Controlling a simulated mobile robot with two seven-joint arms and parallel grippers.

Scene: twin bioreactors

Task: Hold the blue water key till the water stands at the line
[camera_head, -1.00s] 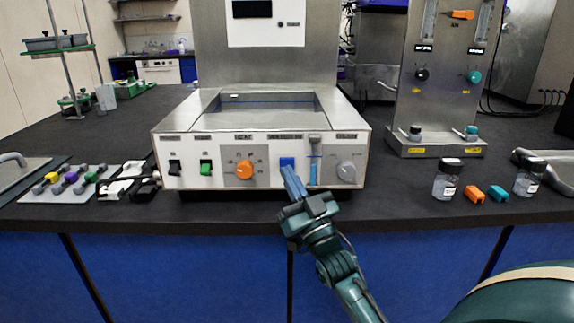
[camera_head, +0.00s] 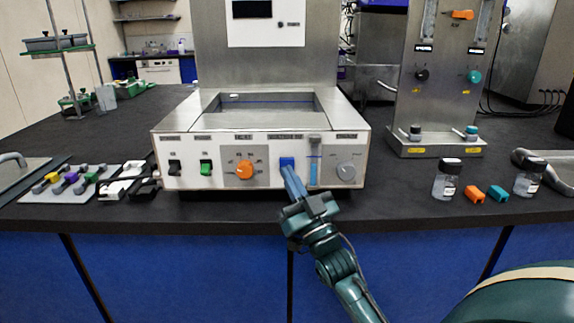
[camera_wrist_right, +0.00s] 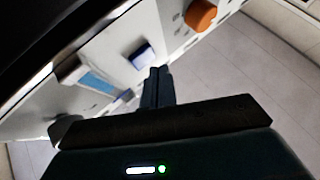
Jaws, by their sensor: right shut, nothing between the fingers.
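The blue water key (camera_head: 287,161) is on the white front panel of the steel bath (camera_head: 345,112), left of an upright gauge (camera_head: 314,168) with blue in it. My right gripper (camera_head: 291,178) is shut and empty, its fingertips at the lower edge of the key. In the right wrist view the shut fingers (camera_wrist_right: 157,76) end close beside the blue key (camera_wrist_right: 141,56); I cannot tell whether they touch it. The gauge's blue strip (camera_wrist_right: 97,83) also shows there. The line is too small to compare with the water level. My left gripper is not in view.
An orange knob (camera_head: 244,169), green switch (camera_head: 206,167) and black switch (camera_head: 175,167) sit left of the key, a grey knob (camera_head: 346,171) right of the gauge. Bottles and small blocks (camera_head: 474,194) stand at right.

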